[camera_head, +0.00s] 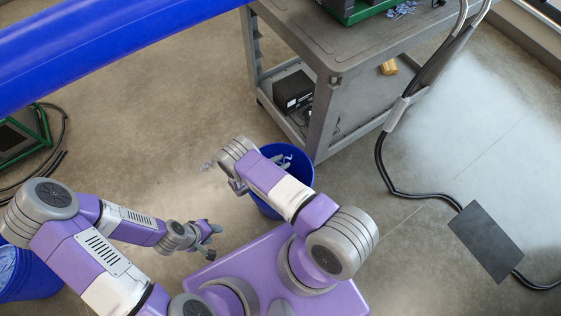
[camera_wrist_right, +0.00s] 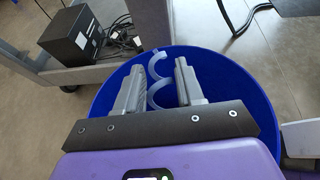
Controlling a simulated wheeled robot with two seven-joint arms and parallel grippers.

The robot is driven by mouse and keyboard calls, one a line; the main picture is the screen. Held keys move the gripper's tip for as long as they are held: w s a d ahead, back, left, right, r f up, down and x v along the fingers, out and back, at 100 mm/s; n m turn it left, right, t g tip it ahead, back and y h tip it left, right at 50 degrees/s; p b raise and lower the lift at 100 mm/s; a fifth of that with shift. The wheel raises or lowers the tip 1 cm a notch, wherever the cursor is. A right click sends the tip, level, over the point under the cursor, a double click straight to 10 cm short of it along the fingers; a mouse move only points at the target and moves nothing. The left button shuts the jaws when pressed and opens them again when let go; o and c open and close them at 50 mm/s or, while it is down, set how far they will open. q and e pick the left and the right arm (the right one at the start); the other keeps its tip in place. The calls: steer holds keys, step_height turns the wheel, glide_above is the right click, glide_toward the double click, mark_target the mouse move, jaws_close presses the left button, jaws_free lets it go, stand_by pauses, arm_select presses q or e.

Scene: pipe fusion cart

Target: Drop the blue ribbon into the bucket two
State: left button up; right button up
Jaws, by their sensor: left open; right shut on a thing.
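A blue bucket (camera_head: 296,152) stands on the floor by the cart; it fills much of the right wrist view (camera_wrist_right: 235,85). My right gripper (camera_head: 281,161) is partly hidden by my forearm in the head view. In the right wrist view, its two fingers (camera_wrist_right: 161,88) are shut on the curled pale blue ribbon (camera_wrist_right: 155,62), which hangs over the bucket opening. My left gripper (camera_head: 211,241) is open and empty, low left of the bucket. A second blue bucket (camera_head: 38,282) with pale contents is at the left edge, partly hidden by my left arm. No bucket label is readable.
The grey cart (camera_head: 327,90) stands just behind the bucket, with a black box (camera_head: 293,91) on its lower shelf. A thick blue pipe (camera_head: 110,40) crosses the upper left. Black cables (camera_head: 400,192) and a dark plate (camera_head: 486,241) are at the right. Floor left of the cart is mostly clear.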

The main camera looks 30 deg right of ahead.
steer(key=shift+f, duration=0.7)
steer(key=o, duration=1.1)
steer(key=shift+a+r, duration=0.1)
steer(key=shift+p+v, duration=0.6)
steer(key=shift+v, duration=3.1)
